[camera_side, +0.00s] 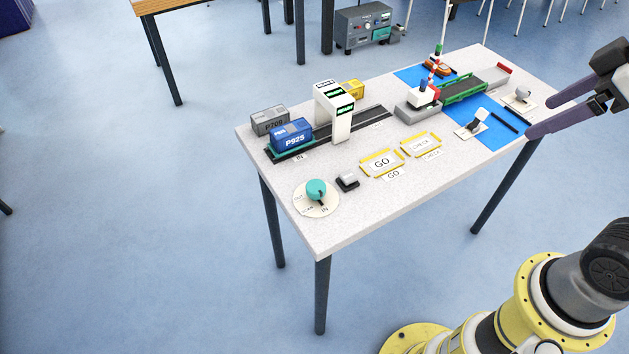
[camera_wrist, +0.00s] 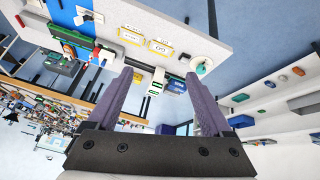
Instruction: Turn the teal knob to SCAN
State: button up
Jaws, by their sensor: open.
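The teal knob (camera_side: 316,188) sits on a round cream dial plate (camera_side: 302,203) at the near left corner of the table. Small labels ring the plate; IN reads clearly at the lower right, and the others are small. A dark pointer on the knob seems to aim down toward IN. The knob also shows in the wrist view (camera_wrist: 201,69), right of the fingers.
Beside the dial are a grey push button (camera_side: 347,181) and yellow-framed GO (camera_side: 382,163) and CHECK (camera_side: 421,145) cards. Behind stand a white gantry (camera_side: 336,110), a blue P925 container (camera_side: 292,134) and a grey container (camera_side: 268,120). A small crane (camera_side: 424,96) and levers stand at the right.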

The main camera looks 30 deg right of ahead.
jog(key=w+a+r+n+g, duration=0.1)
jog(key=w+a+r+n, duration=0.1)
jog(key=w, duration=0.3)
jog(key=w+a+r+n, duration=0.2)
jog(key=w+n, duration=0.1)
jog(key=w, duration=0.2)
jog(key=n+g, duration=0.5)
jog(key=n, duration=0.2)
send_over(314, 186)
notch_tip(314, 186, down, 19)
notch_tip(314, 186, down, 13)
grip_shut()
jog(key=shift+m, duration=0.3)
